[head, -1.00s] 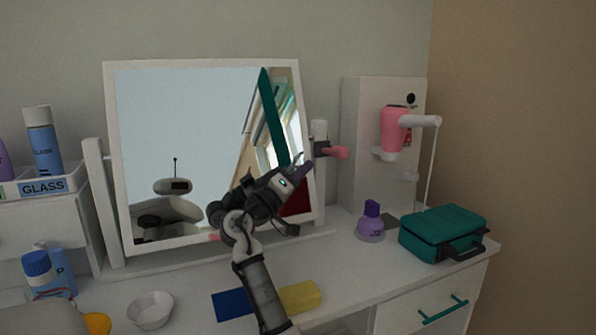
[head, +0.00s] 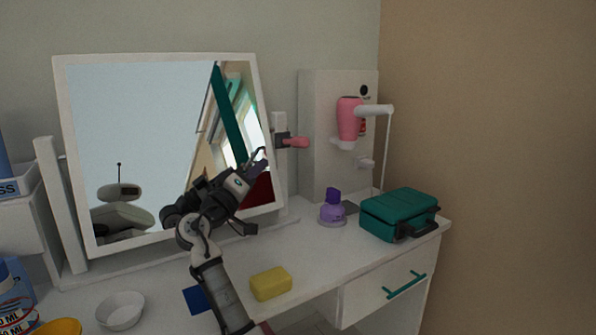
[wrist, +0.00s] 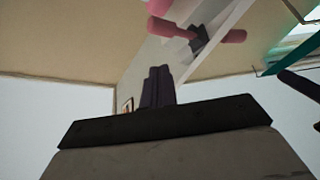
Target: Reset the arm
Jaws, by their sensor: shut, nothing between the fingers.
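My gripper (head: 259,156) is raised in front of the mirror (head: 150,150) in the head view, above the tabletop. Its dark fingers are together and hold nothing. In the wrist view the closed fingers (wrist: 157,88) point up past a dark plate, with open room around them. In the head view the fingertips appear close to a pink knob (head: 295,142) beside the mirror; I cannot tell the gap in depth.
A purple bottle (head: 333,207) and a teal case (head: 399,213) stand on the right of the white tabletop. A yellow sponge (head: 271,284), a blue piece (head: 198,299) and a white bowl (head: 120,310) lie nearer. A pink hair dryer (head: 349,119) hangs on a white panel (head: 312,130).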

